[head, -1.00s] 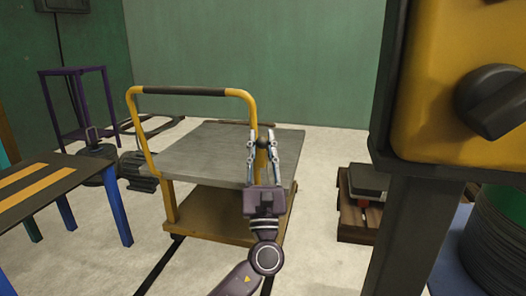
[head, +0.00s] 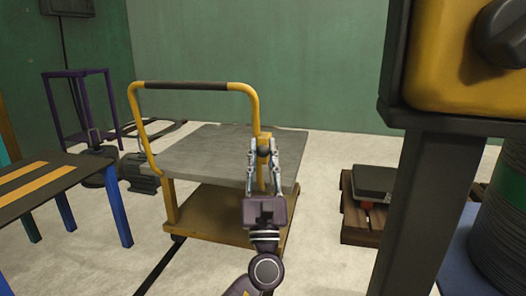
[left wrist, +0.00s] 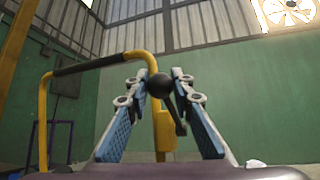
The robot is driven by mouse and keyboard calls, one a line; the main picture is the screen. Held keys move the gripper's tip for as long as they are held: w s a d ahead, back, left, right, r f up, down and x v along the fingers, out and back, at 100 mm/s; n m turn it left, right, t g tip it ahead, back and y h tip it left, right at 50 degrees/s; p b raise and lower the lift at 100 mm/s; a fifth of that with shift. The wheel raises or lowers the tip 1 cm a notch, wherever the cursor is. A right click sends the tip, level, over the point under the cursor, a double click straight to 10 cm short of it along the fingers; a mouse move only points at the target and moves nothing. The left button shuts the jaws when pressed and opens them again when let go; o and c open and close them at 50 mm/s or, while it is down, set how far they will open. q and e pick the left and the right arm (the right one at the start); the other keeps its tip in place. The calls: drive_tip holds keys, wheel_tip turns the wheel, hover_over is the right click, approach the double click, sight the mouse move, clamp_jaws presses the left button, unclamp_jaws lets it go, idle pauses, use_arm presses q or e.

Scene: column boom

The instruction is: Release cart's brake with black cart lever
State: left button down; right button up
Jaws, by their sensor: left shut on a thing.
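The cart (head: 205,150) has a grey deck, a yellow lower shelf and a yellow handle with a dark grip. Its black lever (head: 264,153) with a round knob is at the cart's right side, by the foot of the handle. My left gripper (head: 263,145) has its fingers around the knob. In the left wrist view, the black lever (left wrist: 160,85) shows with its knob between the two fingertips and its stem running down to the right, in front of a yellow housing (left wrist: 164,128). My right gripper is not in view.
A black-topped table (head: 40,185) with yellow stripes stands at the left. A dark post (head: 432,190) carrying a yellow box (head: 455,60) rises at the right. Dark floor lines pass the cart.

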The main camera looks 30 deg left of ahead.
use_arm(q)
drive_tip(key=shift+f, duration=0.2)
drive_tip(key=c, duration=1.9)
unclamp_jaws()
drive_tip(key=shift+c, duration=0.2)
drive_tip(key=v, duration=1.2)
drive_tip(key=shift+d, duration=0.1)
